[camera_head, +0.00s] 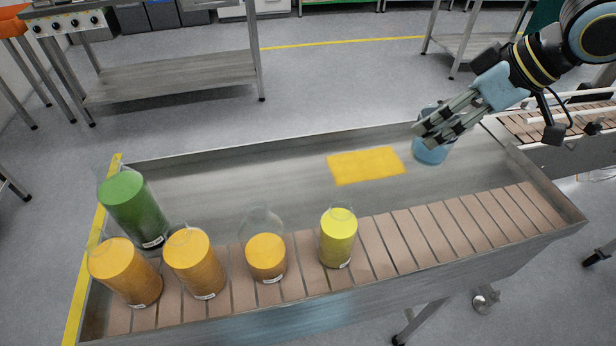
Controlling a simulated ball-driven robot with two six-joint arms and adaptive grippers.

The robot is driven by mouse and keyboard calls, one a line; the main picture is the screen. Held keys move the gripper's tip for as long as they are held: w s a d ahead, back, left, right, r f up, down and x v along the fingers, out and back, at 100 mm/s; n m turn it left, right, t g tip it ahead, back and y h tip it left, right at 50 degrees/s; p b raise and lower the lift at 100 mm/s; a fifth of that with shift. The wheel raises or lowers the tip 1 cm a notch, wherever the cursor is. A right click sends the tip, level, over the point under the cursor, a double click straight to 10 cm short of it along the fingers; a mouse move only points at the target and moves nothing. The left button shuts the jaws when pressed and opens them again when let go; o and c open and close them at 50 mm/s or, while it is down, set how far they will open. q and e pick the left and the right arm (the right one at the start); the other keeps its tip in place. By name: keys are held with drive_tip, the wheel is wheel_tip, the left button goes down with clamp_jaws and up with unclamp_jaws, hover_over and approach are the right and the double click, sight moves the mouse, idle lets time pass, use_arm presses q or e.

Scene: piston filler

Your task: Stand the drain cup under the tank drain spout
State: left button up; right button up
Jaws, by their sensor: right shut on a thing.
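A blue, see-through cup (431,152), which looks like the drain cup, is upright at the right end of the steel trough. My right gripper (428,132) comes in from the upper right and is shut on the cup; its fingers cover the cup's upper part. The cup is close to the trough floor; I cannot tell whether it touches. I cannot make out the tank drain spout in this view. My left gripper is not in view.
A yellow patch (366,165) lies on the trough floor left of the cup. Several filled clear containers, including a green one (133,208) and a yellow one (338,238), stand at left and front. The slatted belt (450,232) is bare to the right.

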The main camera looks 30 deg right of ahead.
drive_tip(key=shift+w+a+f, duration=0.15)
drive_tip(key=shift+w+a, duration=0.1)
drive_tip(key=shift+w, duration=0.1)
drive_tip(key=shift+w+a+f+b, duration=0.2)
drive_tip(key=shift+a+f+b, duration=0.1)
drive_tip(key=shift+b, duration=0.55)
drive_tip(key=w+a+f+b, duration=0.1)
drive_tip(key=w+a+f, duration=0.1)
drive_tip(key=f, duration=0.1)
drive_tip(key=w+a+f+b, duration=0.1)
drive_tip(key=w+a+f, duration=0.1)
drive_tip(key=a+f, duration=0.1)
drive_tip(key=w+a+f+b, duration=0.1)
drive_tip(key=w+a+f, duration=0.1)
drive_tip(key=a+f, duration=0.1)
drive_tip(key=shift+w+f+b, duration=0.15)
drive_tip(key=shift+f+b, duration=0.2)
drive_tip(key=shift+f, duration=0.1)
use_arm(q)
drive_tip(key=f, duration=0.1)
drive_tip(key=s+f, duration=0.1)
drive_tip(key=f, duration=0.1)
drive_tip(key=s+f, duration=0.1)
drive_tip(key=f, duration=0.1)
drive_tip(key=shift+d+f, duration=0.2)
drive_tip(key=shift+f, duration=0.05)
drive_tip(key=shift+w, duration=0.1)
use_arm(e)
drive_tip(key=shift+f, duration=0.15)
